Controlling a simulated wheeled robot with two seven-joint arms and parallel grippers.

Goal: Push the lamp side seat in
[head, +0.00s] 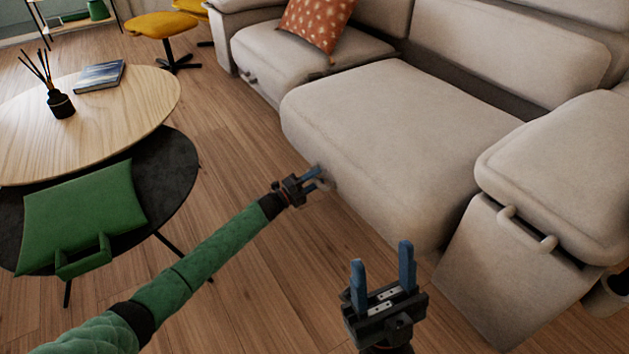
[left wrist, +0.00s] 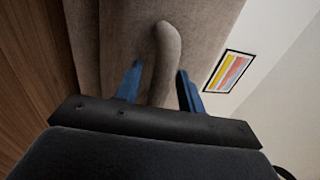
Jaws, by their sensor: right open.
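A beige sofa seat (head: 375,125) stands pulled out forward of the seat to its left. No lamp is in view, so I cannot tell from it which seat is on the lamp side. My left gripper (head: 323,179) is at the handle (head: 328,176) on the front of this seat. In the left wrist view the handle (left wrist: 166,60) lies between the blue fingers, with small gaps beside it; the fingers (left wrist: 158,85) look open around it. My right gripper (head: 383,272) is open and empty above the floor, in front of the sofa.
The left seat (head: 290,70) holds an orange cushion (head: 316,22). A right section (head: 560,170) has its own handle (head: 527,229). Floor between is clear.

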